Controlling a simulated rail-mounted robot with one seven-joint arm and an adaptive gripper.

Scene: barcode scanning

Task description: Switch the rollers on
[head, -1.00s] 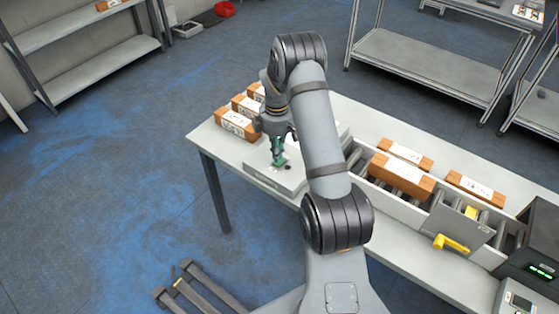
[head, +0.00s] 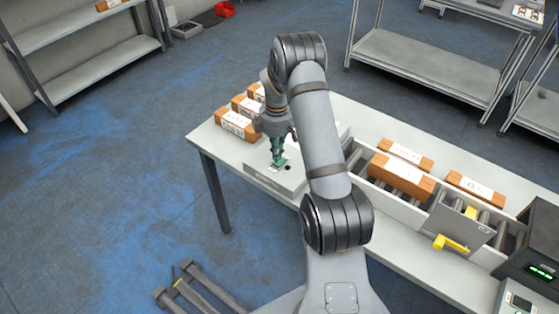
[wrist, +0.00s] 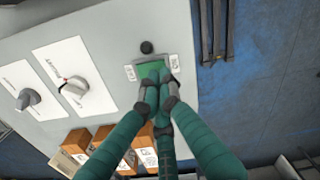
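The grey-white control panel (head: 268,181) sits at the near left end of the table. In the wrist view the panel (wrist: 112,32) carries a green switch (wrist: 150,69) between two small white labels. My gripper (head: 277,162) points down over the panel. In the wrist view my gripper (wrist: 164,84) has its teal fingers drawn together, with the tips at the green switch and covering part of it. I cannot tell whether they press on it, or which way it is set. A black round button (wrist: 146,47) sits beside the switch.
More boxes (head: 402,175) lie on the roller conveyor (head: 362,171), near a yellow handle (head: 450,243). Open floor lies left of the table.

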